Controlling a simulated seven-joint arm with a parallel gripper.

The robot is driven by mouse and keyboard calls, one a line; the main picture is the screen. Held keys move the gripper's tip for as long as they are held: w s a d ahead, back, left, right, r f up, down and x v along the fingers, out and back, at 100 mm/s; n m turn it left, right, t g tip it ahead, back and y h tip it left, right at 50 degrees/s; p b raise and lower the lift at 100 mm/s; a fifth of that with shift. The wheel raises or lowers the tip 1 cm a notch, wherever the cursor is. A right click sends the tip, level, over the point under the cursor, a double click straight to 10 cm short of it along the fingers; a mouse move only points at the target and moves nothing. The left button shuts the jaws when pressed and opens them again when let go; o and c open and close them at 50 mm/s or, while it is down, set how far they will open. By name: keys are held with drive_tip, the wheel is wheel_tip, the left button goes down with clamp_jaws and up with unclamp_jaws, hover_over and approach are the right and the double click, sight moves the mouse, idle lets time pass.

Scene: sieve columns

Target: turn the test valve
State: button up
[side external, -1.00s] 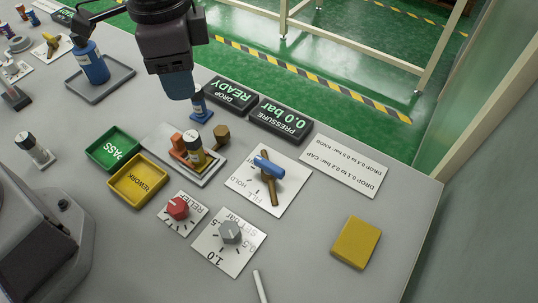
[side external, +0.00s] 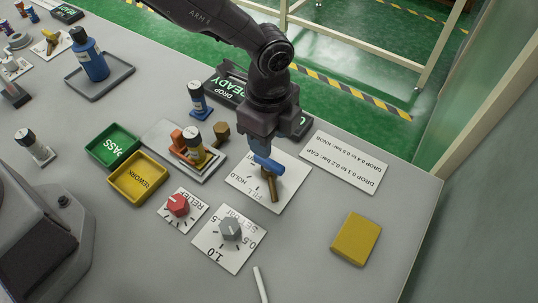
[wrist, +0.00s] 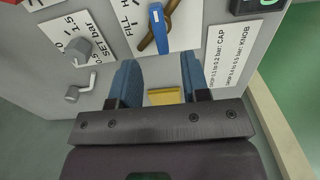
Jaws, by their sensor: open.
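The test valve has a blue lever (side external: 268,165) on a brass-brown body (side external: 274,188). It stands on a white plate (side external: 291,199) marked FILL and HOLD. In the side view my gripper (side external: 259,150) points down just above and behind the lever, hiding part of the plate. In the wrist view the lever (wrist: 157,27) shows beyond the fingertips, roughly lined up with the gap between the two blue fingers. My gripper (wrist: 160,68) is open, with nothing between its fingers. I cannot tell whether a finger touches the lever.
A red knob (side external: 178,205) and grey knob (side external: 231,229) sit on plates in front left. A sample fixture (side external: 172,165), green tray (side external: 113,148) and yellow tray (side external: 138,180) are left.

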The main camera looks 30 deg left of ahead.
sight(269, 161)
wheel_tip(269, 161, down, 7)
drive_tip(key=shift+r, duration=0.1)
idle(0.3)
clamp_jaws()
